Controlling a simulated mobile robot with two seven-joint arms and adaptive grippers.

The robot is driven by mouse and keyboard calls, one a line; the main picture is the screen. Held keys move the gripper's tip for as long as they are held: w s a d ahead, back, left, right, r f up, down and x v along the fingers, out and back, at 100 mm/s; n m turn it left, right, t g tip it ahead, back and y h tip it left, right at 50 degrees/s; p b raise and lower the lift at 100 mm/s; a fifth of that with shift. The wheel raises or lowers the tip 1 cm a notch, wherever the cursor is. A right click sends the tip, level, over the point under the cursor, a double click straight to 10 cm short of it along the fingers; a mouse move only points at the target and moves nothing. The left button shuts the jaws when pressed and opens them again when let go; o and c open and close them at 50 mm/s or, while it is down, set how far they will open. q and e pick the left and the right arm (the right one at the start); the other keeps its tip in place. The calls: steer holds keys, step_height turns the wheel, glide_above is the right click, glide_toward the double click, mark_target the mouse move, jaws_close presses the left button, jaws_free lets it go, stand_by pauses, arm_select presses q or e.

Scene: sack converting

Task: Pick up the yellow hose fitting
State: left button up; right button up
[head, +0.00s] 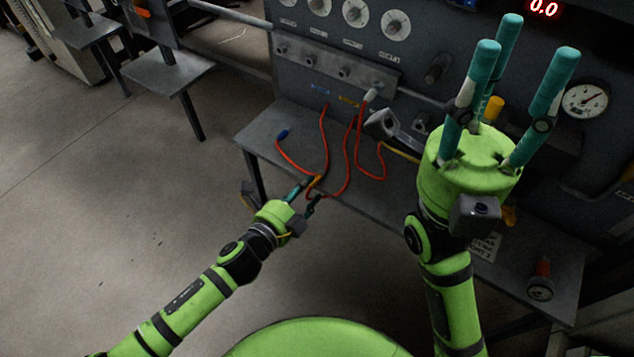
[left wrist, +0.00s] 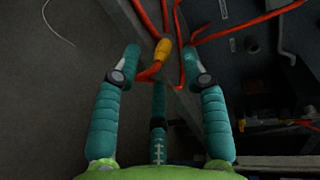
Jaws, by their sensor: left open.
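The yellow hose fitting (head: 317,179) is at the end of a red hose near the front edge of the grey bench. In the left wrist view the fitting (left wrist: 162,48) lies just beyond the fingertips, roughly centred between them. My left gripper (head: 302,192) is open at the bench's front edge, with its fingers on either side of the fitting's line; I cannot tell whether any finger touches it. My right gripper (head: 510,55) is raised over the right part of the bench, its three fingers spread, pointing up and empty.
Red hoses (head: 347,160) lie looped on the bench (head: 262,130); one ends in a blue fitting (head: 282,134). A grey panel with dials (head: 355,13) and a pressure gauge (head: 585,100) stands behind. A dark red-and-black cylinder (head: 541,280) stands at the right.

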arm_select(q)
steer(key=shift+w+d, duration=0.3)
steer(key=shift+w, duration=0.1)
jaws_close()
